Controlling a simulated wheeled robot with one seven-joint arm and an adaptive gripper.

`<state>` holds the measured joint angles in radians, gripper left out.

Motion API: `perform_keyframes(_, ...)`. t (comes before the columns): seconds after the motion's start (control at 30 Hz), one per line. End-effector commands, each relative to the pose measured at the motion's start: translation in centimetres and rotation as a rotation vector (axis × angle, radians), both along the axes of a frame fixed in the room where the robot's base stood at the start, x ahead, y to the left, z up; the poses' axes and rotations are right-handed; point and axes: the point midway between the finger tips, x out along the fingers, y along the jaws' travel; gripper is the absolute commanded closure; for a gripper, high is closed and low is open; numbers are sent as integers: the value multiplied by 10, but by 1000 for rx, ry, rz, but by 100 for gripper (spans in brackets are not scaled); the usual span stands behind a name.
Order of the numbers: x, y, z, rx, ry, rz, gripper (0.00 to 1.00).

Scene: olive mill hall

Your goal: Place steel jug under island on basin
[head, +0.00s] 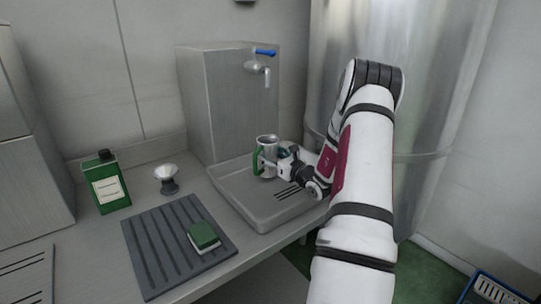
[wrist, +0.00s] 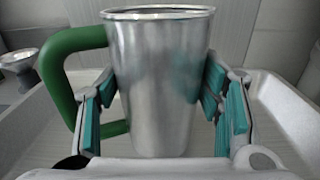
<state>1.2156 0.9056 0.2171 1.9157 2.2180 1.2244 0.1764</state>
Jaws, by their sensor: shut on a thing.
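The steel jug (head: 267,152) with a green handle is upright at the basin (head: 232,198), a shallow grey tray below the tap. My gripper (head: 284,160) is shut on the jug's body from the right in the head view. In the wrist view the jug (wrist: 160,85) stands between the teal finger pads (wrist: 163,105), its handle to the left and its rim level. The basin's walls (wrist: 290,120) show on both sides of it. I cannot tell whether the jug's bottom touches the basin floor.
A tap (head: 262,68) with a blue lever sticks out from a steel box (head: 215,105) behind the basin. A green tin (head: 107,183), a small funnel (head: 166,178) and a ribbed mat (head: 160,250) with a green sponge (head: 204,236) are to the left. A blue crate (head: 492,290) is at the lower right.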

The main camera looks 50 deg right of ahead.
Motion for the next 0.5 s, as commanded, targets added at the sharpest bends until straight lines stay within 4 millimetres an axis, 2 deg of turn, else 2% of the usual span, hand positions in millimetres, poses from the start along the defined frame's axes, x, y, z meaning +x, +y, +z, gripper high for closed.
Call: perform_keyframes(0.5, 0, 0, -8, 0, -2, 0, 80)
